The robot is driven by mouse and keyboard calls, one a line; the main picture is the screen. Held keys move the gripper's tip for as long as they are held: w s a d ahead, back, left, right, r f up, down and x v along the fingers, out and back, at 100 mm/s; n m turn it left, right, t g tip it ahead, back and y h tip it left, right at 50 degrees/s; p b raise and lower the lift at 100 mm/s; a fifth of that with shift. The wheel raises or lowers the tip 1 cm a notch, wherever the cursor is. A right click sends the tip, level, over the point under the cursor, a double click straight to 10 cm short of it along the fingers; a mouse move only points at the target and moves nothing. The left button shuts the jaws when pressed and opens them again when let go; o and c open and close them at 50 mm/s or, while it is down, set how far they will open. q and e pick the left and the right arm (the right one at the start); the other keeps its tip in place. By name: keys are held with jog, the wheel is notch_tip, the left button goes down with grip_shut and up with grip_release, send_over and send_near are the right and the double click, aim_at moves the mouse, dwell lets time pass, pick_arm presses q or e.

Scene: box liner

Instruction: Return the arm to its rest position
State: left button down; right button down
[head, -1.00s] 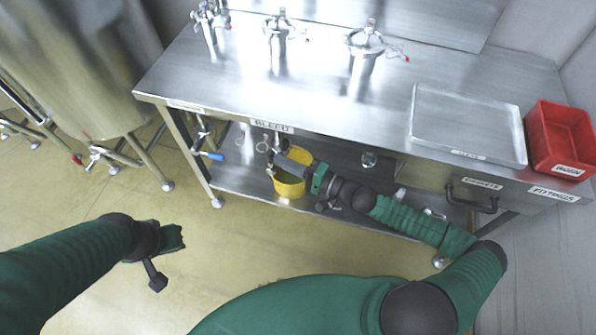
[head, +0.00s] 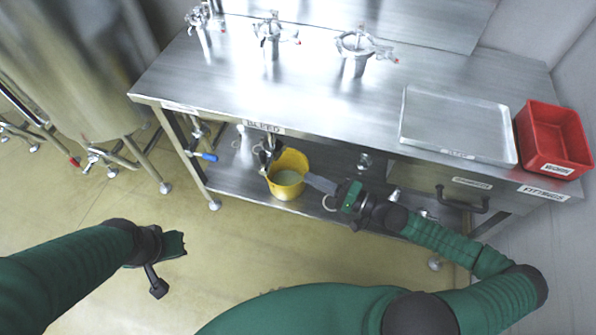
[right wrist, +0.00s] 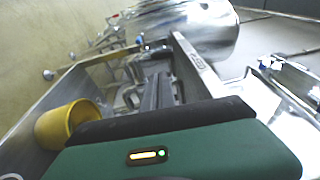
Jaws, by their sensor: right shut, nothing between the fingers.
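My right arm reaches in from the lower right in the head view. Its gripper (head: 308,180) is shut with nothing in it, beside the right rim of a yellow bucket (head: 284,192) on the bench's lower shelf. In the right wrist view the shut grey fingers (right wrist: 152,92) point away, and the yellow bucket (right wrist: 66,126) is at lower left. My left arm is at the lower left of the head view, over open floor. Its end (head: 172,246) shows, but its jaws are not clear.
The steel bench (head: 300,85) carries several valve fittings, a flat tray (head: 458,128) and a red bin (head: 553,140). A blue-handled valve (head: 205,156) is at its left leg. A large tank stands left; the floor before the bench is clear.

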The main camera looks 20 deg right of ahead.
jog(key=s+a+f+n+g+p, duration=0.2)
jog(key=s+a+g, duration=0.1)
jog(key=s+g, duration=0.25)
jog(key=s+a+f+n+g+p, duration=0.1)
jog(key=s+a+f+n+g, duration=0.1)
jog(key=s+a+g, duration=0.3)
jog(key=s+d+n+g+h+p, duration=0.25)
jog(key=s+d+g+h, duration=0.2)
jog(key=s, duration=0.35)
jog(key=w+d+r+t+h+p, duration=0.1)
jog(key=w+r+h+p, duration=0.1)
jog(key=r, duration=0.5)
jog(key=w+d+r+n+t+h+p, duration=0.1)
jog(key=w+d+r+t+h+p, duration=0.1)
jog(key=r, duration=0.6)
jog(key=w+d+r+n+t+h+p, duration=0.1)
jog(key=w+r+h+p, duration=0.1)
jog(key=r+h, duration=0.2)
notch_tip(320, 180, up, 4)
jog(key=shift+d+f+t, duration=0.2)
jog(key=shift+d+t, duration=0.1)
jog(key=shift+d, duration=0.05)
